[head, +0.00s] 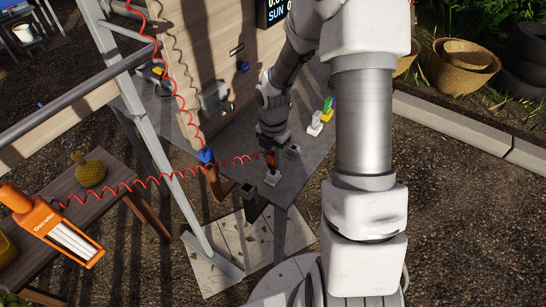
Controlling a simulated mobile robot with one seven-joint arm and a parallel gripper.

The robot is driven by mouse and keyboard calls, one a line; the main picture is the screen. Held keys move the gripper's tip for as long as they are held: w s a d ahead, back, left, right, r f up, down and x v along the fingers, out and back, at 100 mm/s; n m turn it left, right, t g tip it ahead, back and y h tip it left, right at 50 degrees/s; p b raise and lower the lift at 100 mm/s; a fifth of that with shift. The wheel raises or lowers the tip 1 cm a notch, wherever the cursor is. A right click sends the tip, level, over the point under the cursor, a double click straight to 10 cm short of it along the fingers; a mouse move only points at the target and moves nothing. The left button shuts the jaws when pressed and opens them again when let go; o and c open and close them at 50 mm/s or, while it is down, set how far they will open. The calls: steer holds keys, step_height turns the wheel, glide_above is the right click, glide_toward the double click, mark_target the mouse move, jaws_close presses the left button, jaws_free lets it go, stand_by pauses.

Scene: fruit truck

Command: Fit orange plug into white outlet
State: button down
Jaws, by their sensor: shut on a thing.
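The orange plug (270,159) is between the fingertips of my gripper (270,151), which is shut on it and points down over the grey table. A red coiled cord runs left from the plug to an orange work lamp (52,226). A small white block, which looks like the white outlet (272,178), sits on the tabletop just below the plug. I cannot tell whether the plug touches it or is inserted, because the gripper and the small scale hide the contact.
A blue plug (205,155) hangs on another red cord at left. A white piece (315,128) with yellow and green parts stands right of my gripper. A wooden bench (120,170) holds a yellowish, pineapple-like fruit (89,171). Metal frame bars (150,120) cross the left side.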

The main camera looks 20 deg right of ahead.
mark_target(273, 166)
steer(key=shift+f+b, duration=1)
steer(key=shift+f, duration=0.6)
stand_by(1.4)
stand_by(0.6)
steer(key=c, duration=0.6)
jaws_free()
